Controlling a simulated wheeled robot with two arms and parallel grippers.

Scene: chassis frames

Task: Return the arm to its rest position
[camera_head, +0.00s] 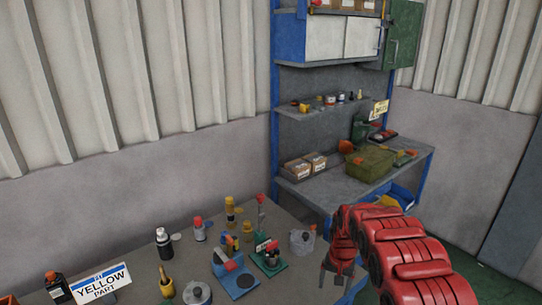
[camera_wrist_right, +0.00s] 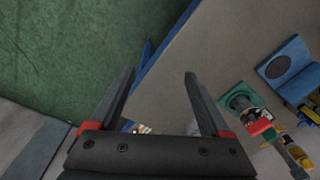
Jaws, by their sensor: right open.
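My right arm (camera_head: 408,257) is red and comes in from the lower right of the head view. It is bent, and its right gripper (camera_head: 338,279) hangs down at the right edge of the front table (camera_head: 125,265). In the right wrist view the right gripper (camera_wrist_right: 160,76) shows two dark fingers spread apart with nothing between them. Beyond them lie the table edge and green floor. My left gripper does not show.
Bottles, a blue fixture (camera_head: 232,272), a green fixture (camera_head: 268,258) and a "YELLOW PART" sign (camera_head: 101,283) stand on the table. A workbench (camera_head: 345,192) with an olive box (camera_head: 368,165) is behind. Green floor (camera_wrist_right: 70,60) lies beside the table.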

